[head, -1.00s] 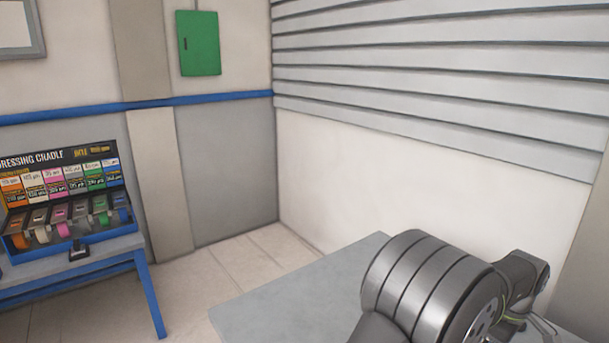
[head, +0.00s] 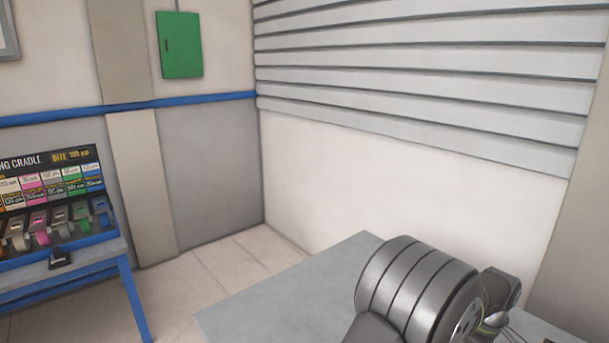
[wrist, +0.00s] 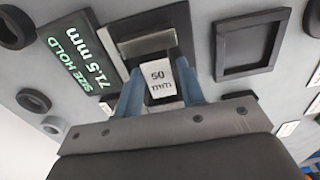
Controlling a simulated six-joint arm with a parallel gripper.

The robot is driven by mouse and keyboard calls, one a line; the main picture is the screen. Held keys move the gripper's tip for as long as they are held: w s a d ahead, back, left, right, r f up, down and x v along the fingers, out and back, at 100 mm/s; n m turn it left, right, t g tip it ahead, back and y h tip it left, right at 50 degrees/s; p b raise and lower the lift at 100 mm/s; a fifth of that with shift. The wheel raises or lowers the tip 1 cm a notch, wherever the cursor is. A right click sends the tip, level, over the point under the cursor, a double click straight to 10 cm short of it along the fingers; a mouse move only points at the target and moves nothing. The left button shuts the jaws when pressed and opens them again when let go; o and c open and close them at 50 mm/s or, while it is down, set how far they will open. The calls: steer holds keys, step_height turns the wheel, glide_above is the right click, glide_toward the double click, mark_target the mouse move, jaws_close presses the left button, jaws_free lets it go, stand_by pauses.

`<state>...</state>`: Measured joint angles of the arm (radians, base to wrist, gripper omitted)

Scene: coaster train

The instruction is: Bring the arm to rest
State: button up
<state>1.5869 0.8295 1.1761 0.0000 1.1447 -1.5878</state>
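My gripper (wrist: 158,68) shows in the wrist view with its two blue fingers apart. A white label reading "50 mm" (wrist: 160,78) shows between them, below a dark block with a metallic front (wrist: 148,44). The label seems to lie beyond the fingers, and I see nothing clasped. In the head view, a large grey ribbed cylindrical part of my arm fills the lower right, in front of a grey table top (head: 290,290). The gripper itself is not visible in the head view.
In the wrist view, a dark display (wrist: 82,52) reads "SIZE HOLD 71.5 mm", beside a square dark frame (wrist: 246,45) and several dark round pieces. In the head view, a dressing cradle rack (head: 58,200) stands on a blue-legged bench (head: 128,290). A green wall box (head: 180,45) hangs behind.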

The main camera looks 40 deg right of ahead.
step_height(320, 180, up, 4)
steer(key=shift+s+r, duration=0.1)
steer(key=shift+r, duration=0.15)
steer(key=s+a+r, duration=0.6)
steer(key=s+r, duration=0.1)
steer(key=s, duration=0.3)
steer(key=w+a+f+m, duration=0.1)
steer(key=w+a+m, duration=0.3)
steer(key=w+a, duration=0.7)
steer(key=w+f, duration=0.2)
steer(key=w, duration=0.1)
steer(key=w+f, duration=0.3)
steer(key=w+d+f, duration=0.1)
steer(key=w+f, duration=0.2)
steer(key=shift+w+f, duration=0.15)
steer(key=shift+w, duration=0.1)
steer(key=shift+w+f+m, duration=0.1)
steer(key=shift+f+m, duration=0.2)
steer(key=shift+f, duration=0.05)
